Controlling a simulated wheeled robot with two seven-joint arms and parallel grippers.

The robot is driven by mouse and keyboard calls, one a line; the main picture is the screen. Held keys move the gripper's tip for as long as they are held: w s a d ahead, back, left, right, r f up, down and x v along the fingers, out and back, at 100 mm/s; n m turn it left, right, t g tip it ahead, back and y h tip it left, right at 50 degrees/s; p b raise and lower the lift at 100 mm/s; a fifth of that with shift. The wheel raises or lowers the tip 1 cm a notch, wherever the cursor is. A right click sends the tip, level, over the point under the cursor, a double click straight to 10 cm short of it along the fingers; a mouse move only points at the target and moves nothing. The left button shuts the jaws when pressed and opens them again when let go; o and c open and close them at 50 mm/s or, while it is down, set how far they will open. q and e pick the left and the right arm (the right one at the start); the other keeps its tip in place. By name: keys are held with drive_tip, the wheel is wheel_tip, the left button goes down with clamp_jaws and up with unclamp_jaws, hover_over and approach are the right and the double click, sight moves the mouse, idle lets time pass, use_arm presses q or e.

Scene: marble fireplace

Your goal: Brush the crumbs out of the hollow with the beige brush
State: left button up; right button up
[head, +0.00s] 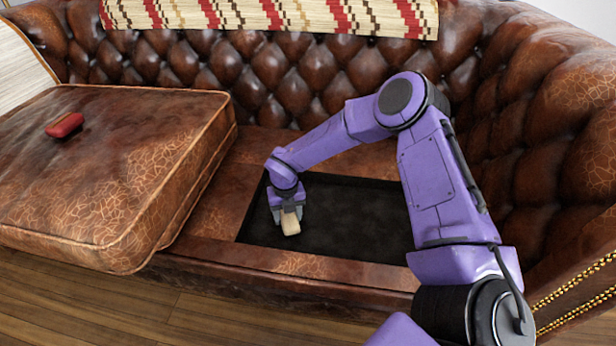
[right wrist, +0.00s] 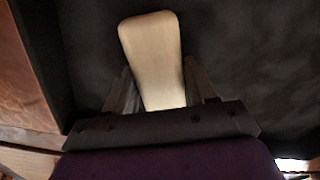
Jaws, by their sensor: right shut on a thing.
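The beige brush (head: 290,223) is in my right gripper (head: 288,209), which is shut on it. In the right wrist view the brush (right wrist: 152,60) sticks out between the two fingers of the gripper (right wrist: 160,95). The hollow (head: 345,215) is a dark, rectangular recess in the leather sofa's seat. My right gripper holds the brush at the left part of the hollow, pointing down. I cannot tell whether the brush touches the hollow's floor. I can make out no crumbs on the dark floor. My left gripper is not in view.
A thick brown leather cushion (head: 110,175) lies on the seat to the left, with a small red object (head: 65,125) on it. The tufted backrest (head: 290,80) bears a striped blanket (head: 270,15). The sofa's right arm (head: 545,130) stands close to my right arm.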

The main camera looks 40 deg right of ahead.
drive_tip(key=shift+s+a, duration=0.5)
drive_tip(key=shift+a, duration=0.15)
wheel_tip(320, 180, up, 3)
drive_tip(key=shift+s+f+p, duration=0.1)
drive_tip(key=shift+f+p, duration=0.1)
drive_tip(key=shift+p, duration=0.6)
use_arm(q)
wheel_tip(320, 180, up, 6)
drive_tip(key=p, duration=0.5)
use_arm(e)
wheel_tip(320, 180, up, 6)
drive_tip(key=shift+f, duration=0.25)
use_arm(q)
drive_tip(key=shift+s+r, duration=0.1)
